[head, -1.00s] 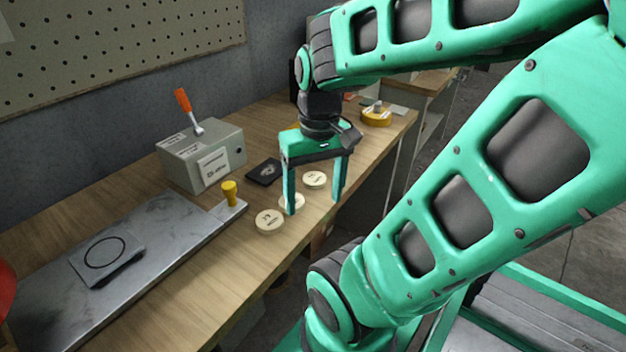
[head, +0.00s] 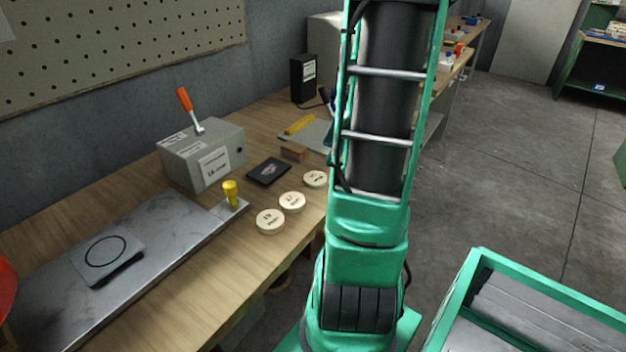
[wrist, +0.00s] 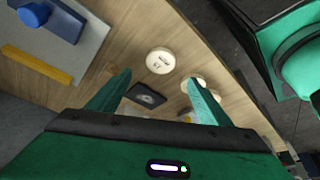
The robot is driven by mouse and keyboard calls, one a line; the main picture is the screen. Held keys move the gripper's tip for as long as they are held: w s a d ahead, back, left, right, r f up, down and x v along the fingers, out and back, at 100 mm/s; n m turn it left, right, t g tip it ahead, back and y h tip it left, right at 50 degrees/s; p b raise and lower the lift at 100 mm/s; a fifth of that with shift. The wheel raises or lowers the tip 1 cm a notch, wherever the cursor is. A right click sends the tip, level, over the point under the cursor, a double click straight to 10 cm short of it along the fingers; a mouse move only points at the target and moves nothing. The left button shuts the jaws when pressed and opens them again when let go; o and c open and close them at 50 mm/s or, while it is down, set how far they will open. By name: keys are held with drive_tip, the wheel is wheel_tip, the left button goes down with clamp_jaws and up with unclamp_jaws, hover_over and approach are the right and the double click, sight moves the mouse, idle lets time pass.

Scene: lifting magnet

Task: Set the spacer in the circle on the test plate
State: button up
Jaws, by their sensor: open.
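Three round cream spacers with dark markings lie in a row on the wooden bench: a near one (head: 270,221), a middle one (head: 292,202) and a far one (head: 315,179). Their markings are too small to read surely. A square plate with a black circle (head: 106,250) lies on the long grey slab at the left; the circle is empty. My gripper (wrist: 158,77) is open and empty in the wrist view, above the bench. One spacer (wrist: 160,61) shows between and beyond its fingertips; another is partly hidden by the right finger. The gripper is out of the head view.
A grey box with an orange lever (head: 203,155) stands at the wall. A yellow knob (head: 230,190) stands at the slab's end. A black square pad (head: 268,171), a small wooden block (head: 293,153) and a yellow bar (head: 300,125) lie near the spacers.

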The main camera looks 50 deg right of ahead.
sight(314, 177)
drive_tip(key=x, duration=0.9)
drive_tip(key=shift+a+f, duration=0.1)
drive_tip(key=shift+f, duration=0.15)
drive_tip(key=c, duration=1.2)
drive_tip(key=shift+r, duration=0.15)
